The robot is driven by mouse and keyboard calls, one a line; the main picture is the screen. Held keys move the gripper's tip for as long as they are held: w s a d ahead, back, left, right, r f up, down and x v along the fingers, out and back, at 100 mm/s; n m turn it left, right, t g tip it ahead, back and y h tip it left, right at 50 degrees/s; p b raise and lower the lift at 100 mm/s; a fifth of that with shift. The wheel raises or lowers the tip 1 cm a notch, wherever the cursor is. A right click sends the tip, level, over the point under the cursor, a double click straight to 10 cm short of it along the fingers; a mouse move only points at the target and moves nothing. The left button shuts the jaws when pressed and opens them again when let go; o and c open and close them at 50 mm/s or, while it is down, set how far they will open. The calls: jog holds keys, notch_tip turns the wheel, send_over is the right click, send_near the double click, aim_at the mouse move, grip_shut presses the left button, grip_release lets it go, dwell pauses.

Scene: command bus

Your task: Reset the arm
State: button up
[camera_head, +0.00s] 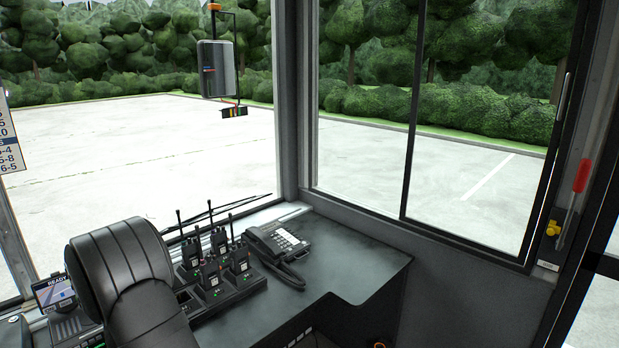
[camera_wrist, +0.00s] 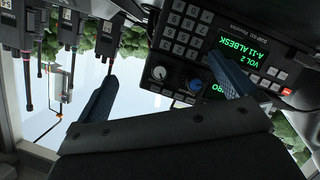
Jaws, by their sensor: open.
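In the wrist view my gripper (camera_wrist: 160,68) has its two blue fingers set wide apart, with nothing between them. The wrist view is turned upside down. Behind the fingers is a dark radio unit (camera_wrist: 180,50) with a keypad, knobs and green lettering. The right finger overlaps part of its front. I cannot tell whether the finger touches it. In the head view the gripper's fingers do not show. A large black rounded form with ribs fills the lower left there and hides part of the console.
Several handheld radios with antennas stand in a charger (camera_head: 232,296) on the console. A desk telephone (camera_head: 277,243) sits to their right. The counter (camera_head: 350,262) right of the phone is clear. A small screen (camera_head: 53,292) is at far left. Windows and a post (camera_head: 296,100) bound the console.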

jog(key=shift+s+f+n+t, duration=0.1)
jog(key=shift+n+t, duration=0.3)
jog(key=shift+n, duration=0.4)
jog(key=s+d+r+m+g+y, duration=0.25)
jog(key=s+d+r+m, duration=0.25)
jog(key=s+r, duration=0.6)
jog(key=w+a+f+g, duration=0.1)
jog(key=w+a+f, duration=0.35)
jog(key=a, duration=0.25)
jog(key=v, duration=0.8)
jog(key=shift+r+m, duration=0.2)
jog(key=shift+m, duration=0.1)
jog(key=shift+w+d, duration=0.1)
jog(key=s+f+h, duration=0.1)
jog(key=s+f, duration=0.4)
jog(key=f, duration=0.3)
jog(key=shift+m, duration=0.4)
jog(key=x, duration=0.6)
jog(key=w+d+x, duration=0.1)
jog(key=x, duration=0.2)
jog(key=shift+a+f, duration=0.1)
jog(key=shift+a, duration=0.05)
